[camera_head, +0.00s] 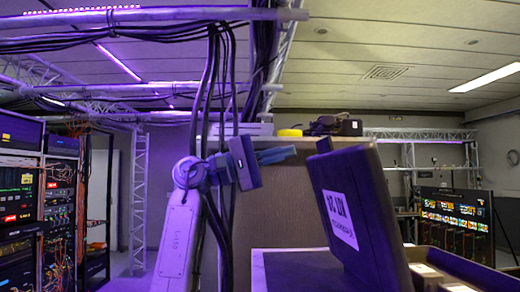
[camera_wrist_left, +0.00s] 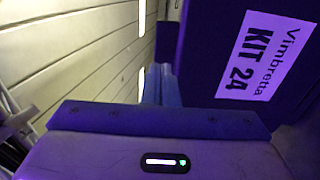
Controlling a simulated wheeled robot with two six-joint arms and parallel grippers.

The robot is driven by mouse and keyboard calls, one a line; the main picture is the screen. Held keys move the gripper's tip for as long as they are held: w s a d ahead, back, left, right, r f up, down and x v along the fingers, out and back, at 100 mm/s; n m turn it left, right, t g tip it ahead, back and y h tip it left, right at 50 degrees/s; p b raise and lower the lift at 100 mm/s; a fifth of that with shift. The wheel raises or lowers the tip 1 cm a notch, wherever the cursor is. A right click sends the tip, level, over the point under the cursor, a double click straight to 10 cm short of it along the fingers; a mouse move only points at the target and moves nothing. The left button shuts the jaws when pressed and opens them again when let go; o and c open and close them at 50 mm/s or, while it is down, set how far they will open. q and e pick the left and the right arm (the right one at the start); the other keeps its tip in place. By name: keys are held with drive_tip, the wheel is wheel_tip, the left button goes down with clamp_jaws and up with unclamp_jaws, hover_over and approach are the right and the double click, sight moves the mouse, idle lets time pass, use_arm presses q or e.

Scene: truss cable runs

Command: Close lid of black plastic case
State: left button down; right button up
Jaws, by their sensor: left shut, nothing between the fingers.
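The black plastic case's lid (camera_head: 372,205) stands open, close to upright and tilted, in the right half of the head view. It carries a white label, which reads "Vimbretta KIT 24" in the left wrist view, where the dark lid (camera_wrist_left: 205,55) fills the upper right. My left gripper (camera_head: 290,153) is shut and empty, just left of the lid's top edge at about its height. It appears apart from the lid, though depth is hard to judge. My right gripper is not in view.
A grey work surface (camera_head: 290,272) lies below the lid. A tall brown box (camera_head: 265,215) behind bears a yellow roll (camera_head: 289,132) and dark gear. Black cables (camera_head: 212,90) hang near my left arm.

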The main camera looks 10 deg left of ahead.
sight(321, 142)
use_arm(q)
drive_tip(key=p+x, duration=0.2)
drive_tip(key=x, duration=0.2)
drive_tip(key=shift+d+r, duration=0.2)
drive_tip(key=shift+w+d+p, duration=0.15)
drive_tip(key=shift+d+p, duration=0.2)
drive_tip(key=shift+d, duration=0.25)
drive_tip(key=shift+r, duration=0.1)
